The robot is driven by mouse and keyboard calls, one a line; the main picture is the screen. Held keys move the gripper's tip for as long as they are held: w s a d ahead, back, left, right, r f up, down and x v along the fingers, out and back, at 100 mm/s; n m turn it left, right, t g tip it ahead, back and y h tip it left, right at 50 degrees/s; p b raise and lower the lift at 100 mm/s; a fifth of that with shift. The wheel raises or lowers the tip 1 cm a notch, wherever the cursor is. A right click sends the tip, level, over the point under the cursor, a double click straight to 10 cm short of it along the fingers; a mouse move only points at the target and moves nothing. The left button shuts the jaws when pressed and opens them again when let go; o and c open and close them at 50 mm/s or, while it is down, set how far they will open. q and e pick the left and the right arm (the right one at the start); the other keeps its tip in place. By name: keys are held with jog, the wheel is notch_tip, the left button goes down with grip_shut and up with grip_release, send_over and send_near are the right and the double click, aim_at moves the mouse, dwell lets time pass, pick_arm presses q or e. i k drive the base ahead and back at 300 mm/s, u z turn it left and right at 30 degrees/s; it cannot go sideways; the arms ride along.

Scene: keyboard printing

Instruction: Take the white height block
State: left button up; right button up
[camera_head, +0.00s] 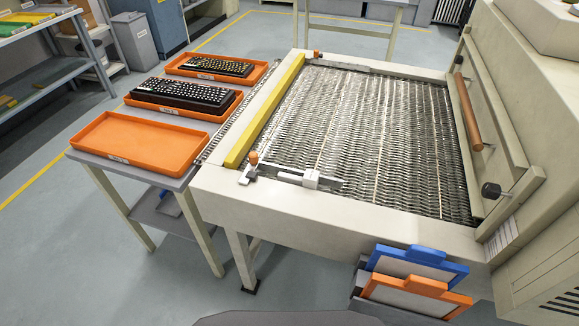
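A small white block (311,178), which looks like the white height block, sits at the near edge of the machine's metal mesh bed (370,130). It is on or against a pale horizontal rail (288,177) near the bed's front left corner. I cannot tell how it is fixed there. Neither of my grippers shows in the head view, and nothing touches the block.
A yellow bar (265,112) runs along the bed's left side, with an orange knob (253,158) at its near end. Left of the machine, a side table holds an empty orange tray (140,139) and two trays with keyboards. Blue and orange frames (418,262) stand at the machine's front.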

aim_at(310, 180)
jog(key=z, duration=0.35)
jog(key=k, duration=1.05)
jog(key=z, duration=1.65)
jog(key=i, duration=0.7)
jog(key=u, duration=0.55)
jog(key=i, duration=0.75)
jog(key=u, duration=0.8)
